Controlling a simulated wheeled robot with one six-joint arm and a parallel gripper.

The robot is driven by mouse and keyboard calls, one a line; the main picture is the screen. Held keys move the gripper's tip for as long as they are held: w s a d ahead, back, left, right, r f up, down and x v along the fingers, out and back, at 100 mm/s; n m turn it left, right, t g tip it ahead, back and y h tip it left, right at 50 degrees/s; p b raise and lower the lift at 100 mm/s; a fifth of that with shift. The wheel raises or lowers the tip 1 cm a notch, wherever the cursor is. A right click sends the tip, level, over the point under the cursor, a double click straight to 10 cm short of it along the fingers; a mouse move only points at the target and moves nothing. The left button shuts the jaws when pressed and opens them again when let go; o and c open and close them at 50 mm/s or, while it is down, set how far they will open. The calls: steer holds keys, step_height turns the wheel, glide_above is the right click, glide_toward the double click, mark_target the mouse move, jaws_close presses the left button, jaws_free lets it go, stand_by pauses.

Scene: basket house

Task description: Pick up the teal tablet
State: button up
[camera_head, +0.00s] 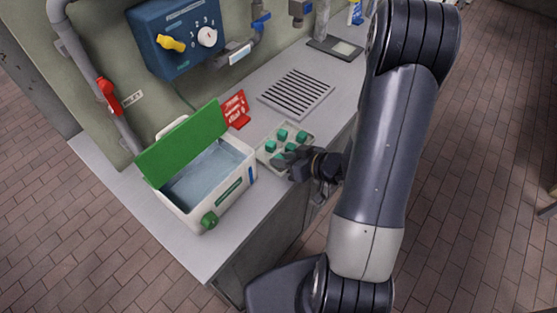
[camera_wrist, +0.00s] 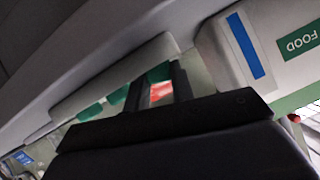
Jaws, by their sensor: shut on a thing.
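Several teal tablets sit in a pale tray (camera_head: 262,152) on the counter, among them a back tablet (camera_head: 283,134) and a right tablet (camera_head: 301,136). My gripper (camera_head: 281,161) reaches in over the tray's front edge from the right and is shut on a teal tablet. In the wrist view my gripper's dark fingers (camera_wrist: 158,88) stand either side of a teal tablet (camera_wrist: 158,73); more teal tablets (camera_wrist: 90,112) show to the left. The fingers hide much of the held tablet in the head view. I cannot tell whether it is clear of the tray.
An open white box (camera_head: 235,180) with a green lid (camera_head: 182,142) and clear liquid stands left of the tray. A red sign (camera_head: 236,109) stands behind, near a slotted drain (camera_head: 296,93). Wall pipes and a blue control box (camera_head: 177,40) line the back.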

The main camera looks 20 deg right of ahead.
steer(key=shift+r, duration=0.15)
step_height(320, 180, up, 10)
steer(key=p, duration=0.2)
steer(key=shift+p, duration=0.3)
steer(key=shift+w, duration=0.1)
stand_by(1.1)
